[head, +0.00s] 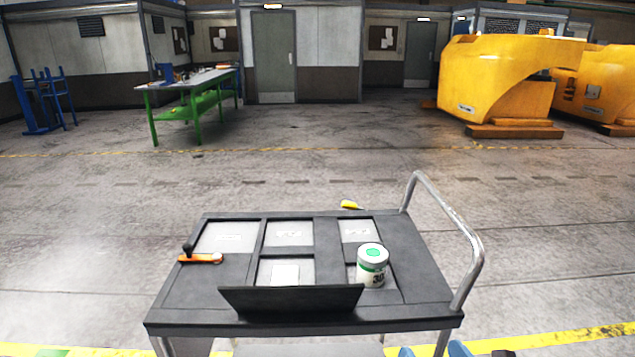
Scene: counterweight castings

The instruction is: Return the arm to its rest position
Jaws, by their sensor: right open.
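Only small blue and dark parts of my right gripper (432,351) show at the bottom edge, right of centre, in front of the cart. It is open, and I see nothing held in it; most of it is cut off by the frame. My left gripper is not in view. A dark cart (425,270) with a recessed top stands just ahead. A white can with a green spot on its lid (371,266) stands upright in the cart's front right recess.
An orange tool with a black knob (203,258) lies at the cart's left edge. A dark upright panel (290,299) lines its front; a metal handle (470,240) rises at right. A yellow item (350,204) shows behind. Yellow castings (500,80) and a green bench (196,92) stand far off; floor between is clear.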

